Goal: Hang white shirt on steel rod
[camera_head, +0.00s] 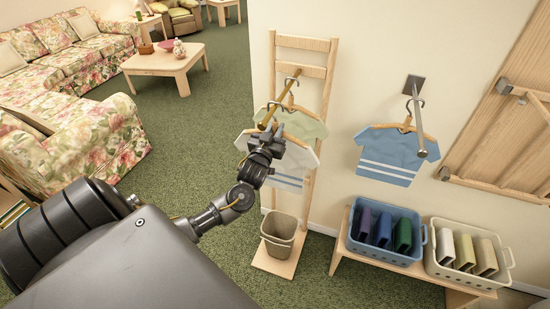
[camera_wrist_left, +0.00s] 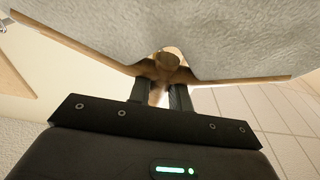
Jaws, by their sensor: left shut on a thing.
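The white shirt (camera_head: 292,166) with blue-grey stripes near its hem is on a wooden hanger, partly behind my left gripper (camera_head: 270,140). In the left wrist view, my left gripper (camera_wrist_left: 161,90) is shut on the middle of the hanger (camera_wrist_left: 110,60), with the pale cloth of the white shirt (camera_wrist_left: 90,38) beyond it. The steel rod (camera_head: 418,128) juts from a dark wall plate to the right, well apart from my gripper. A blue striped shirt (camera_head: 390,155) on a wooden hanger appears to hang from it. My right gripper is not in view.
A wooden stand (camera_head: 328,85) holds a brass-coloured rod (camera_head: 277,104) with a green shirt (camera_head: 305,124), close behind my gripper. A bin (camera_head: 280,235) stands on its base. A low bench (camera_head: 345,245) carries a blue basket (camera_head: 385,252) and a cream basket (camera_head: 465,275).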

